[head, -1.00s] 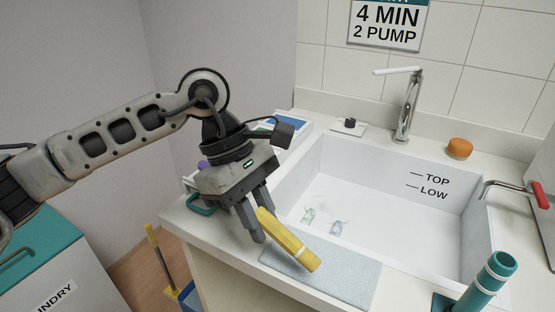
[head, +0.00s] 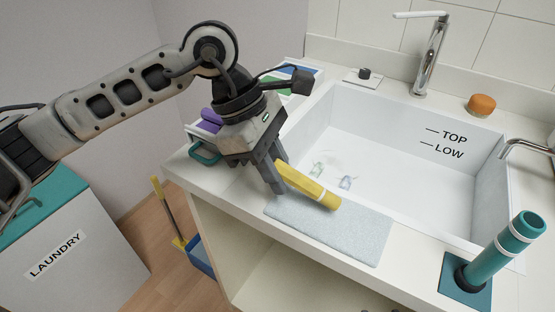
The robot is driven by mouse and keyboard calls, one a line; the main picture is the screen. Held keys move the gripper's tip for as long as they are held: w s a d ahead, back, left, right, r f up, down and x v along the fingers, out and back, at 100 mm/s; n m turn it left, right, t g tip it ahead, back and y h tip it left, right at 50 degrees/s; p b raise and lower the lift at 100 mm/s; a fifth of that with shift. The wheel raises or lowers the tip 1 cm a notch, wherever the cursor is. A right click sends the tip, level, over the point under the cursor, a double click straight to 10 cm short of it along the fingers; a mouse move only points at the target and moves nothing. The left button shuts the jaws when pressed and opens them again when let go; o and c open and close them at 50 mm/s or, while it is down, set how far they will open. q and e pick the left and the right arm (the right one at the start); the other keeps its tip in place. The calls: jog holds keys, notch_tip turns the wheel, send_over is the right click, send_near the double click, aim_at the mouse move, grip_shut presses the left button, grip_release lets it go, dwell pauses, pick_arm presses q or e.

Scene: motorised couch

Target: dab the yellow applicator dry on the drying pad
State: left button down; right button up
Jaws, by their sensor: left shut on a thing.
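My left gripper (head: 278,176) is shut on the yellow applicator (head: 308,186) in the head view. The applicator is a yellow bar with a pale band near its far end, tilted down to the right. It is over the back part of the drying pad (head: 335,232), a pale grey mat on the counter in front of the sink. I cannot tell whether the applicator touches the pad. My right gripper is not in view.
The white sink (head: 400,180) lies behind the pad, with small clear items inside. A teal cylinder (head: 505,248) stands on the right. A faucet (head: 430,55) and orange knob (head: 481,105) are at the back. A laundry bin (head: 75,255) stands at left.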

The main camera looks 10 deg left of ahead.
pick_arm(q)
jog(key=shift+f, duration=0.55)
jog(key=shift+f+b, duration=0.6)
jog(key=shift+b, duration=0.35)
dwell(1.7)
jog(key=shift+r, duration=0.1)
jog(key=shift+r+p, duration=2.2)
jog(key=shift+r, duration=1.9)
jog(key=shift+f, duration=0.1)
